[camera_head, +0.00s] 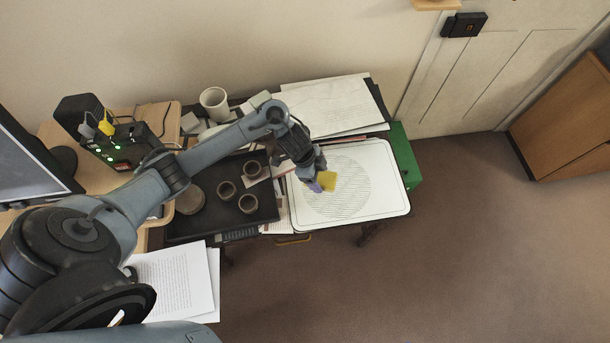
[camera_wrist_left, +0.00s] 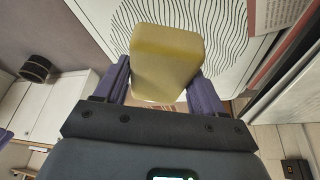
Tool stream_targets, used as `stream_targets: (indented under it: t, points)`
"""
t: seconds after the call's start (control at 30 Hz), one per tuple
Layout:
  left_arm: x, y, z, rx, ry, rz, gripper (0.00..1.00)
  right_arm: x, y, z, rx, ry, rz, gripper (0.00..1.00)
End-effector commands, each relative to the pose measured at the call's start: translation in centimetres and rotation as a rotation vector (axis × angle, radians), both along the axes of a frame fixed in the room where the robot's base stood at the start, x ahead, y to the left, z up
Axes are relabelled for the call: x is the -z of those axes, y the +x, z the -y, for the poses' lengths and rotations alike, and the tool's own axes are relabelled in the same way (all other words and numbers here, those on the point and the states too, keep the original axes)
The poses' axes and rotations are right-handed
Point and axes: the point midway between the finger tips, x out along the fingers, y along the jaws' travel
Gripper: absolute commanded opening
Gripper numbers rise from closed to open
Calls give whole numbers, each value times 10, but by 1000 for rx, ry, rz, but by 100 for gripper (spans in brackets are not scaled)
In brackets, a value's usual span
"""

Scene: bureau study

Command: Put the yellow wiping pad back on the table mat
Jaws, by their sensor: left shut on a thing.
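The yellow wiping pad (camera_head: 328,182) is a small yellow block held in my left gripper (camera_head: 316,185). In the left wrist view the pad (camera_wrist_left: 166,60) sits between the two purple fingers of the left gripper (camera_wrist_left: 165,85), which are shut on its sides. The table mat (camera_head: 386,201) is white with rounded corners, a dark border line and a round pattern of wavy lines. In the head view the gripper and pad appear over the mat's left-middle part. I cannot tell whether the pad touches the mat. My right gripper is not in view.
A black tray (camera_head: 240,218) with several small dark cups lies left of the mat. Papers (camera_head: 332,105) lie behind it, and a white mug (camera_head: 214,103) stands at the back. A green box side (camera_head: 402,150) shows right of the mat. Open floor lies in front.

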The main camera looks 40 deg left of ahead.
Motion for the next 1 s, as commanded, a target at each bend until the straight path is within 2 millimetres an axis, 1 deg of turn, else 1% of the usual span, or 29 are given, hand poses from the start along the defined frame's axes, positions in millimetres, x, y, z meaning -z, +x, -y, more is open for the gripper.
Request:
stream_targets:
  t: [0.03, 0.1, 0.2, 0.33, 0.47, 0.53, 0.7, 0.8, 1.0]
  points:
    - [7, -1, -11, -5, 1, -3, 41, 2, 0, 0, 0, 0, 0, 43]
    - [15, 0, -23, -4, 1, -2, 41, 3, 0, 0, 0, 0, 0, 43]
    - [23, 0, -38, -3, -1, -1, 41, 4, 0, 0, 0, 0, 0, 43]
    - [29, 0, -49, -1, 0, 0, 41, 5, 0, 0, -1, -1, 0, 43]
    - [32, 0, -53, 0, 0, 1, 41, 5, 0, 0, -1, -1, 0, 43]
    - [37, 0, -52, -1, -1, 0, 41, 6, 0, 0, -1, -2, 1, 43]
    - [60, 0, -52, -1, -1, -2, 41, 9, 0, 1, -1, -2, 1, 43]
    - [68, 0, -52, -1, -2, -1, 41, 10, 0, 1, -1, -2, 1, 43]
    - [71, 0, -52, 1, -1, 1, 41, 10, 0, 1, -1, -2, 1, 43]
